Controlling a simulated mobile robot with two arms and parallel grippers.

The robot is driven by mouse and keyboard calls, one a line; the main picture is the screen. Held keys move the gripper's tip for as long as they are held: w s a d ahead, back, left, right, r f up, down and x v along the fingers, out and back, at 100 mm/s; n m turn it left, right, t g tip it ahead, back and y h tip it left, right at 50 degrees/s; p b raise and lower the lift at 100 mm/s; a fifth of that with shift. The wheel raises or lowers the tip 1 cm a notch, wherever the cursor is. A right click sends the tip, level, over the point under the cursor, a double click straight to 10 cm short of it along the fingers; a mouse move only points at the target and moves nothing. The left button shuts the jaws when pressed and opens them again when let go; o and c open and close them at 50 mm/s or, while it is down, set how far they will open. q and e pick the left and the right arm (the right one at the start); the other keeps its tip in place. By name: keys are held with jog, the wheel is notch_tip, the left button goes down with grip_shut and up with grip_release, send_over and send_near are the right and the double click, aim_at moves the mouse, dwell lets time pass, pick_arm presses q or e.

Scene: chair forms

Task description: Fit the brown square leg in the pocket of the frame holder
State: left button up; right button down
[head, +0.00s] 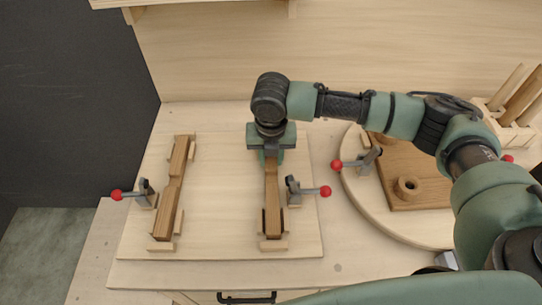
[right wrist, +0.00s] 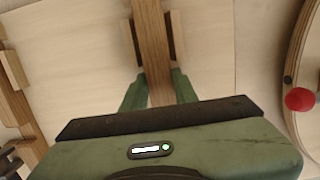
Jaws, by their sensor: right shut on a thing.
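A brown square leg (head: 271,190) runs front to back on the right side of the frame holder (head: 222,200), a pale wooden board with small blocks. My right gripper (head: 271,160) points down at its far end. In the right wrist view my right gripper (right wrist: 159,88) has its fingers on both sides of the leg (right wrist: 153,50), shut on it. Small wooden blocks flank the leg beyond the fingers, and its near end lies by the front block (head: 273,246). I cannot tell whether it is fully down in the pocket. My left gripper is not in view.
Another brown leg (head: 173,185) lies between blocks at the board's left. Red-knobbed clamps stand beside the left leg (head: 117,195) and right leg (head: 326,191). A round turntable (head: 352,205) with a brown square seat (head: 400,170) is at right. The board's middle is clear.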

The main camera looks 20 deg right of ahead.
jog(key=shift+f, duration=0.2)
jog(key=c, duration=1)
grip_release()
